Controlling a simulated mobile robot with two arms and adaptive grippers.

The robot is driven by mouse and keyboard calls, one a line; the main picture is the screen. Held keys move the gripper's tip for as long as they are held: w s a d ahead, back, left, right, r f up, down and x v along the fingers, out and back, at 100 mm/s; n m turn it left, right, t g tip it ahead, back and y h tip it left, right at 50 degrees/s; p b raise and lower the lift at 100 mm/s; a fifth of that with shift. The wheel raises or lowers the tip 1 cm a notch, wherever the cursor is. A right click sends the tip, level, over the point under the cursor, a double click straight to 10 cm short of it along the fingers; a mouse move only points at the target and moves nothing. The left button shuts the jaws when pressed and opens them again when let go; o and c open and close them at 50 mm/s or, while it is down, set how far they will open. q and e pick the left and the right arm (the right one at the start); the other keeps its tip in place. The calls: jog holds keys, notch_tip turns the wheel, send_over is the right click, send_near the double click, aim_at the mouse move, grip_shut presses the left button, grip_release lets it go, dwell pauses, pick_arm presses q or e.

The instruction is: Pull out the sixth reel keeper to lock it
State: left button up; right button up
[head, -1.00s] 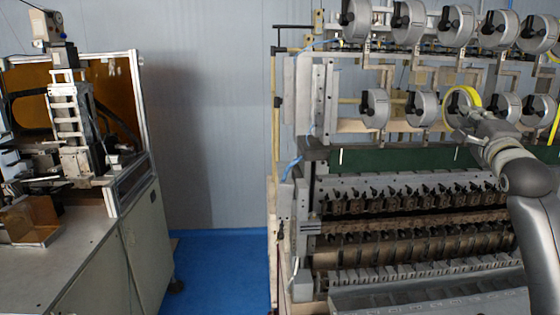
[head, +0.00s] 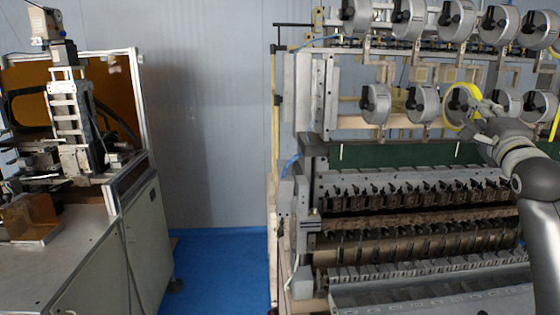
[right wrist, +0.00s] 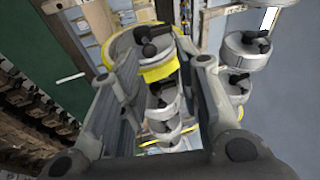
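A reel with a yellow rim (head: 459,101) hangs third from the left in the lower row of the winder in the head view. It also shows in the right wrist view (right wrist: 157,70), with a black keeper (right wrist: 155,42) at its middle. My right gripper (head: 480,112) is just right of this reel and partly covers its right side. In the right wrist view my right gripper (right wrist: 155,78) is open, its fingers on either side of the keeper with a gap. I cannot tell whether the keeper is pulled out. My left gripper is out of view.
Grey reels (head: 408,20) with black keepers fill the upper row, and more hang beside the yellow-rimmed one. A green panel (head: 400,158) and the winder's lower rollers lie below. A workbench (head: 60,260) stands left, with blue floor (head: 222,265) between.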

jog(key=v, duration=0.2)
jog(key=r+b+v, duration=0.1)
jog(key=v, duration=0.1)
jog(key=shift+s+a, duration=0.1)
jog(key=shift+s, duration=0.15)
